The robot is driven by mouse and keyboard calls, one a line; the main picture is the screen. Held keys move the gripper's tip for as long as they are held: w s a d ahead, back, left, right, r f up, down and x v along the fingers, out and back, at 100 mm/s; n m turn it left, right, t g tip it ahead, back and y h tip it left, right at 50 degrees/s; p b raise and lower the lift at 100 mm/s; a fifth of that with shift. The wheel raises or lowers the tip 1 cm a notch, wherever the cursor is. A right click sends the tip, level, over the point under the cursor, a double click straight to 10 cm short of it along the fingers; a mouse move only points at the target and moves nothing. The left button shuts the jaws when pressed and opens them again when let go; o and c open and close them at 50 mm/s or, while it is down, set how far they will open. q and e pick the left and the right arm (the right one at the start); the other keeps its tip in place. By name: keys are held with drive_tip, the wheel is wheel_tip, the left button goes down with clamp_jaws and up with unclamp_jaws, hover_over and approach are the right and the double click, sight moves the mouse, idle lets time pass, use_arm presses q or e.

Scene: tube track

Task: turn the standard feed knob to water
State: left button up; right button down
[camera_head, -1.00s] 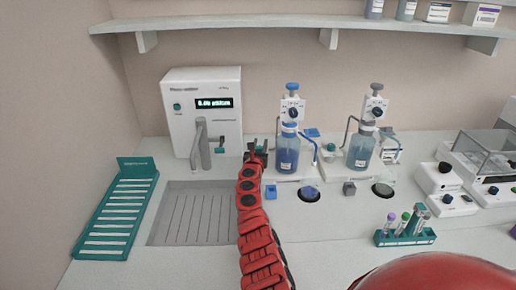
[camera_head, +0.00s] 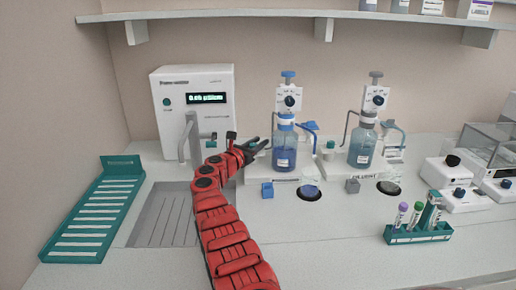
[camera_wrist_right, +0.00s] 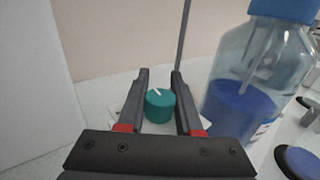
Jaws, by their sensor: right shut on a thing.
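The standard feed knob (camera_wrist_right: 159,106) is a teal round knob with a white pointer line on top, beside the left bottle in the right wrist view. The pointer slants toward the upper left there. My right gripper (camera_head: 260,146) has its dark fingers on both sides of the knob, shut on it; it also shows in the wrist view (camera_wrist_right: 160,76). In the head view the fingers largely cover the knob. Labels around the knob are too small or hidden to read. My left gripper is not in view.
A bottle of blue liquid (camera_head: 285,152) stands close right of the gripper. A white water unit (camera_head: 190,85) with a grey spout stands to the left. A second bottle station (camera_head: 362,150) and a teal tube rack (camera_head: 418,235) are farther right. The front counter is clear.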

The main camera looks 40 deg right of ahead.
idle(0.3)
drive_tip(key=c, duration=0.6)
unclamp_jaws()
drive_tip(key=shift+a, duration=0.1)
drive_tip(key=shift+s+a+p, duration=0.1)
drive_tip(key=shift+a+p, duration=0.25)
drive_tip(key=shift+a, duration=0.3)
drive_tip(key=p+v, duration=0.2)
drive_tip(key=v, duration=1.3)
drive_tip(key=shift+s+a, duration=0.3)
drive_tip(key=shift+a, duration=0.05)
